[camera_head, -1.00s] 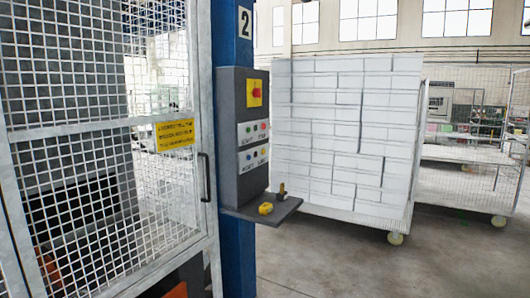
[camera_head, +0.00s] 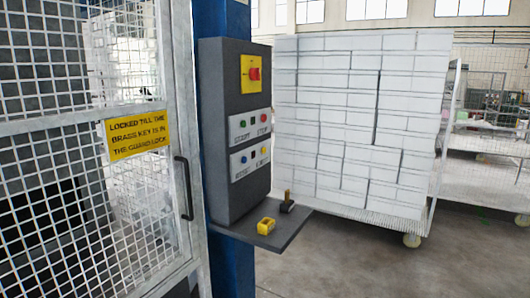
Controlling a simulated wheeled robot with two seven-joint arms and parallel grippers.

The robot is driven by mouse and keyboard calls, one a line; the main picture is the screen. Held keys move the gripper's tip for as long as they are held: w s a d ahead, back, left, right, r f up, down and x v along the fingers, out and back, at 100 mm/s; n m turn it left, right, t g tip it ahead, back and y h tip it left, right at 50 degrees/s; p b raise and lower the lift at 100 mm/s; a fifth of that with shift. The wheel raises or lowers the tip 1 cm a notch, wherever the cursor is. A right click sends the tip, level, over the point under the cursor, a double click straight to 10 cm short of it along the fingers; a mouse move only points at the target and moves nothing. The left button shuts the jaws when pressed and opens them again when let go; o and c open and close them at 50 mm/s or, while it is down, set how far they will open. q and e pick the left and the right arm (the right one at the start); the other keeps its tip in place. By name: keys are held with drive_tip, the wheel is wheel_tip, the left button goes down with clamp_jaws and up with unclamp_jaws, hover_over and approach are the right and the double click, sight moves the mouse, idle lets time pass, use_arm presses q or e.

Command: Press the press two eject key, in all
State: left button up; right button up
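The grey control panel (camera_head: 234,130) of the press stands on a blue post. It has a red rotary switch (camera_head: 254,74) on a yellow plate. Below are a green button (camera_head: 241,124) marked START and a red button (camera_head: 264,118) marked STOP. The lower row has a blue button (camera_head: 244,159), a dark one (camera_head: 254,155) and a yellow one (camera_head: 264,152); its labels are too small to read surely. A shelf (camera_head: 262,235) under the panel holds a yellow object (camera_head: 266,226) and a dark block with a brass-coloured piece (camera_head: 287,202). Neither gripper is in view.
A mesh guard door (camera_head: 70,190) with a dark handle (camera_head: 184,188) is at left, shut. Its yellow sign (camera_head: 139,134) says it is locked till the brass key is in the guard lock. A trolley of white blocks (camera_head: 350,120) stands right. Floor before it is clear.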

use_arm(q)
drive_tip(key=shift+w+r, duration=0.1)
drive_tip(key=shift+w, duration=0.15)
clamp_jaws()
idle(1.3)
